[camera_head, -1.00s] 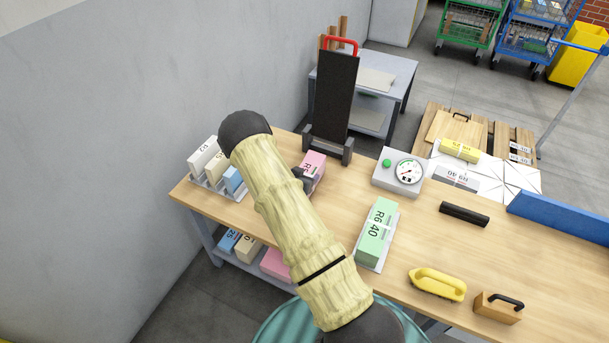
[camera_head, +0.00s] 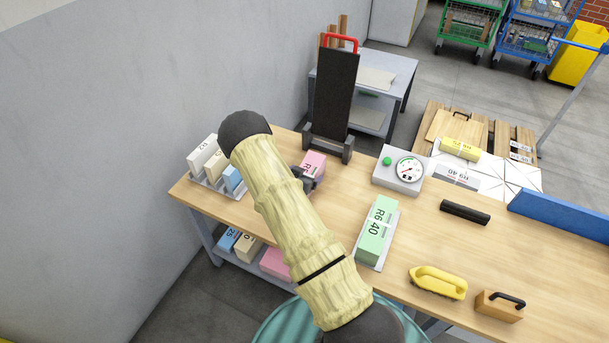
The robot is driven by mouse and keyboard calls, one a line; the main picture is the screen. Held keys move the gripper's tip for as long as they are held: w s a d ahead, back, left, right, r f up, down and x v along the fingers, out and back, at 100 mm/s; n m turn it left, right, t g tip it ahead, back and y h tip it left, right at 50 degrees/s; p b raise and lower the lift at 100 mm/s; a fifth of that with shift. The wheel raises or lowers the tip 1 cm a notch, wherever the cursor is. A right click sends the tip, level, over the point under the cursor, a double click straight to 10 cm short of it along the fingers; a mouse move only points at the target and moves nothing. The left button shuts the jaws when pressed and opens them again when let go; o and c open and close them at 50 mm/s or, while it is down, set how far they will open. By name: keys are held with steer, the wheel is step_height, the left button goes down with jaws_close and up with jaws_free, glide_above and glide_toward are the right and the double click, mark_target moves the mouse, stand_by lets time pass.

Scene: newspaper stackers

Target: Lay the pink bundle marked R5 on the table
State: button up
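A pink bundle (camera_head: 315,162) with an "R" partly readable on its top is at the back left of the table (camera_head: 340,220), just in front of the black hand truck. The rest of its mark is hidden. My dark gripper (camera_head: 312,181) is at the bundle's near end and covers part of it. My pale sleeved arm hides much of the gripper. I cannot tell whether the fingers are closed on the bundle, or whether the bundle rests on the table.
A green R6 40 bundle (camera_head: 379,226) lies on a tray nearer me. A gauge box (camera_head: 397,171) stands to the right. A rack of bundles (camera_head: 212,171) is at the left. A black hand truck (camera_head: 334,95) stands behind. The table between the gauge and the pink bundle is clear.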

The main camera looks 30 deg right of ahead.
steer(key=shift+f, duration=0.2)
steer(key=v, duration=1.7)
steer(key=shift+a+r, duration=0.15)
steer(key=shift+r, duration=0.1)
